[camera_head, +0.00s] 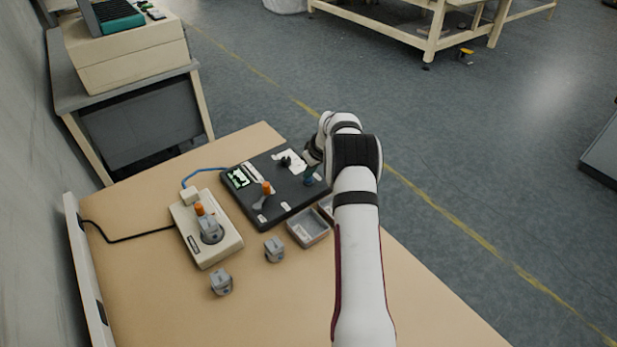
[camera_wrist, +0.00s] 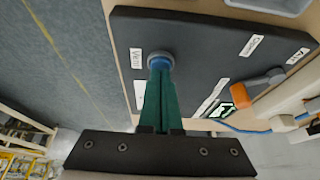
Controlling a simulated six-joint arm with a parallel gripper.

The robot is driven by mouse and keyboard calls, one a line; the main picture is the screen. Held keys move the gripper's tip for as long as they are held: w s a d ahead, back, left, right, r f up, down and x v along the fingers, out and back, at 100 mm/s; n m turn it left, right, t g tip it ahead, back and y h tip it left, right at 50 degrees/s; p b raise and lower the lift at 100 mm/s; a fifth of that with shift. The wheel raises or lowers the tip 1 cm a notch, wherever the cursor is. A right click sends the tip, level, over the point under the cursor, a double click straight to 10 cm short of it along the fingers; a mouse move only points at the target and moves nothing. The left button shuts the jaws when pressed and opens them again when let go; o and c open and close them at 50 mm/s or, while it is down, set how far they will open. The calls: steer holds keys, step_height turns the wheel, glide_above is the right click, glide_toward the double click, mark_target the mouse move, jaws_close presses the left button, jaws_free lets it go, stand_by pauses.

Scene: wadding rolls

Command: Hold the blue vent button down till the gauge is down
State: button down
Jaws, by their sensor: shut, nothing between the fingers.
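The dark control panel (camera_head: 285,200) lies on the wooden table. The blue vent button (camera_wrist: 153,56) is at the panel's edge, beside a "Vent" label (camera_wrist: 136,62). My gripper (camera_wrist: 160,66) has its green fingers shut and empty, with the tips on or right over the button, hiding most of it. I cannot tell how far the button is pressed. In the head view my gripper (camera_head: 310,178) points down at the panel's right part. The gauge is a small green-lit display (camera_head: 238,178) at the panel's left; its reading is too small to make out.
An orange-handled lever (camera_head: 266,188) is on the panel. A beige unit (camera_head: 205,228) with another orange-topped part stands to its left, joined by a blue cable (camera_head: 200,172). Grey blocks (camera_head: 221,282) and grey trays (camera_head: 308,228) lie in front. The table's near part is clear.

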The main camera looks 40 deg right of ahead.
mark_target(309, 180)
stand_by(0.4)
step_height(309, 180, up, 7)
steer(key=shift+f, duration=0.15)
stand_by(0.4)
steer(key=s+a+r+m+g+y, duration=0.1)
steer(key=s+a+r, duration=0.3)
steer(key=a, duration=0.4)
steer(key=s+a+r+m, duration=0.1)
steer(key=s+a+r, duration=0.35)
steer(key=a, duration=0.25)
steer(key=s+a+r+g+y, duration=0.1)
steer(key=s+a+r, duration=0.35)
steer(key=a, duration=0.35)
steer(key=s+a+f+m+g, duration=0.1)
steer(key=s+a, duration=0.5)
steer(key=s, duration=0.6)
steer(key=s+a+f+m+g, duration=0.1)
steer(key=s+a, duration=0.5)
steer(key=s, duration=0.7)
steer(key=shift+f+m+g, duration=0.15)
steer(key=shift+m+g, duration=0.25)
steer(key=shift+m, duration=0.4)
